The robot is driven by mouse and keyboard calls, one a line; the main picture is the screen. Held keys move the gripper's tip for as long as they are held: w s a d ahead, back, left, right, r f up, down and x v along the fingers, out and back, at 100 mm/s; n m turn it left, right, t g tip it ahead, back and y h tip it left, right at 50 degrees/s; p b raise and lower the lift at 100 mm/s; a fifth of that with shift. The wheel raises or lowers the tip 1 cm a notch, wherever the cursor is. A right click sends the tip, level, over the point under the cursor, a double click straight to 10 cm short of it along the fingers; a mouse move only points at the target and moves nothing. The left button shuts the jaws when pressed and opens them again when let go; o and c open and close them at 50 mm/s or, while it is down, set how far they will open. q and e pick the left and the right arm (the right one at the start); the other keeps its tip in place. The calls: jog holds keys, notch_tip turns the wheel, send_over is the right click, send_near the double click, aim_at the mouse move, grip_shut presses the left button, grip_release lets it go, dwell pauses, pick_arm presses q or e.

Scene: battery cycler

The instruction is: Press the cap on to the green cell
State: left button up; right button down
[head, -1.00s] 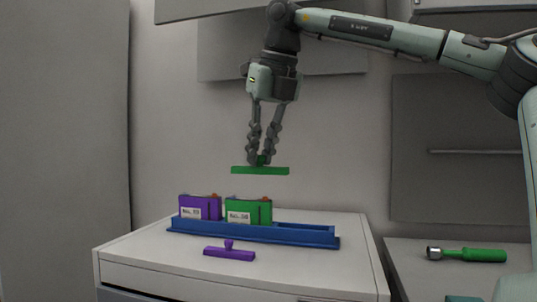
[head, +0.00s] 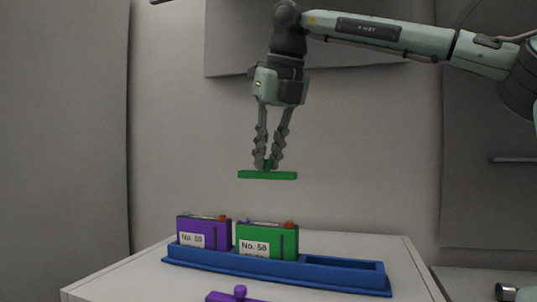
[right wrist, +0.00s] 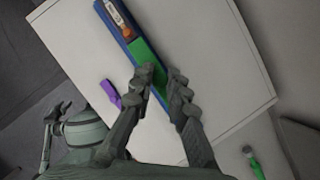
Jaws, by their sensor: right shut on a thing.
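My right gripper (head: 267,165) is shut on the green cap (head: 267,175) by its knob and holds it level in the air. The green cell (head: 267,241), labelled "No. 58", stands upright in the blue tray (head: 335,278), below the cap with a clear gap between them. In the right wrist view the green cap (right wrist: 147,58) shows beyond the fingertips (right wrist: 160,85) and hides the green cell. My left gripper is not identifiable in the head view.
A purple cell (head: 203,232) stands in the tray left of the green cell. The tray's right slot is empty. A purple cap (head: 235,296) lies on the white top (head: 130,280) in front of the tray. A green-handled tool (head: 524,294) lies at the lower right.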

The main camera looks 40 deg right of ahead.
aim_at(271, 178)
jog(key=shift+s+a+f, duration=0.1)
jog(key=shift+f, duration=0.45)
notch_tip(271, 178, down, 4)
jog(key=shift+r, duration=0.25)
jog(key=shift+f, duration=0.25)
jog(key=shift+f+b, duration=0.3)
jog(key=shift+b, duration=0.05)
jog(key=shift+f+b, duration=0.45)
jog(key=shift+f, duration=0.15)
pick_arm(q)
notch_tip(271, 178, up, 6)
jog(key=w, duration=0.2)
jog(key=shift+w+d+f+t, duration=0.2)
jog(key=shift+w+d+t, duration=0.1)
jog(key=shift+d, duration=0.1)
pick_arm(e)
jog(key=shift+f, duration=0.15)
pick_arm(q)
jog(key=shift+r, duration=0.2)
jog(key=shift+f, duration=0.3)
pick_arm(e)
jog(key=shift+f, duration=0.55)
dwell(0.4)
